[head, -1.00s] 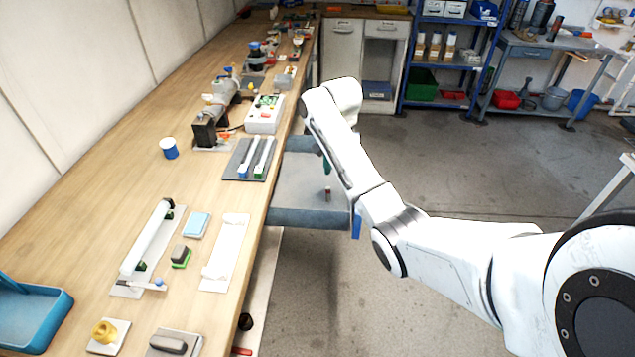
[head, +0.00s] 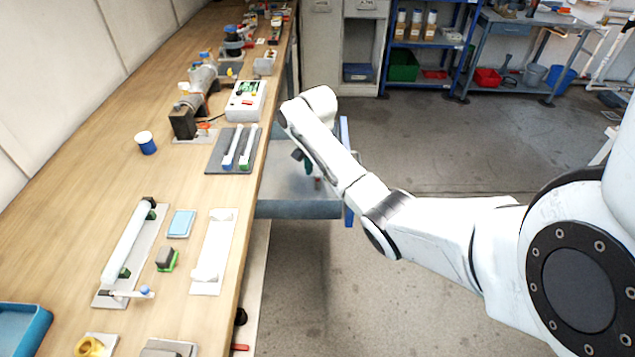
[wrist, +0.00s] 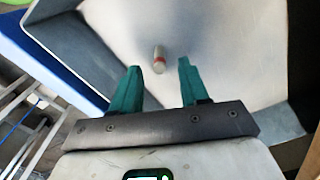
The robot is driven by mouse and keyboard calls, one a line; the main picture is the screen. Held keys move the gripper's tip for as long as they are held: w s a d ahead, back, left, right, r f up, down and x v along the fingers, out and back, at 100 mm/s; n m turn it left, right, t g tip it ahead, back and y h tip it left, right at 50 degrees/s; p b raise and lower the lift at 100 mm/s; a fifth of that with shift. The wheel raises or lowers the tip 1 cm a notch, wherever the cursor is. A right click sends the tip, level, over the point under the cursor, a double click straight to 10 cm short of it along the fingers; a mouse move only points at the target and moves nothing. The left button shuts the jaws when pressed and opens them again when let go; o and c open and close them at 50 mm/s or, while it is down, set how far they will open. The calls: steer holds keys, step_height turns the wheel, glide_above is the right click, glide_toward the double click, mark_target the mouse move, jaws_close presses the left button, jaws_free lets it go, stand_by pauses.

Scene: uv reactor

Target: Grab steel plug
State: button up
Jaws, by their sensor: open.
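The steel plug (wrist: 159,59) is a small grey cylinder with a red band. In the wrist view it lies on the bare floor of a grey open drawer (wrist: 225,45), beyond the fingertips and between their lines. My gripper (wrist: 158,70) has two green fingers, spread apart with nothing between them. In the head view the plug (head: 318,183) shows as a small dark and red spot in the drawer (head: 290,209), close to my gripper (head: 302,160), which is mostly hidden behind my arm.
The drawer's walls stand around the plug. A blue panel (head: 349,215) edges its right side. The wooden bench (head: 75,205) is at left, with a dark tray of two tubes (head: 217,160), a blue-and-white cup (head: 146,143) and a white box (head: 245,101). The floor at right is clear.

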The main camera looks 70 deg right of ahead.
mark_target(318, 183)
steer(key=shift+f, duration=1.15)
jaws_close()
